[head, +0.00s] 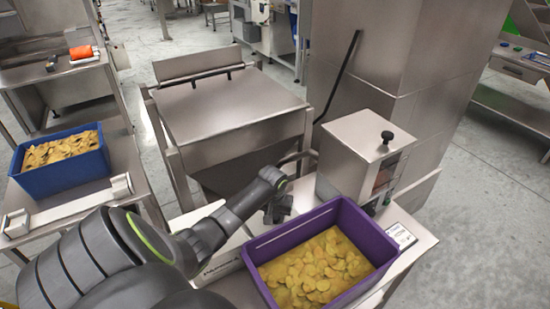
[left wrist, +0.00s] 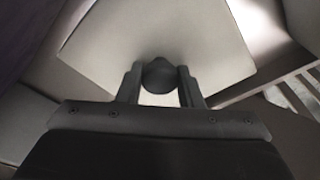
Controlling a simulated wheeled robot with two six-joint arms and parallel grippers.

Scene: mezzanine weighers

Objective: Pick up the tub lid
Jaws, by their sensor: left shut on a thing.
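My left gripper (head: 279,208) hangs over the steel table, just left of the steel box and behind the purple tub (head: 264,242). In the left wrist view the gripper (left wrist: 160,88) is shut on a dark round knob (left wrist: 159,75). A pale, square-edged panel (left wrist: 205,35) shows beyond the knob; I take it for the tub lid. In the head view the held knob and panel cannot be made out behind the gripper. Whether the lid rests on something or hangs clear cannot be told. The purple tub is uncovered and full of yellow chips. My right gripper is not in view.
A steel box (head: 352,140) with a black knob on top stands close right of the gripper. Behind is a steel hopper cart (head: 225,115). A blue crate (head: 62,178) of chips sits on the left table. The floor at right is clear.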

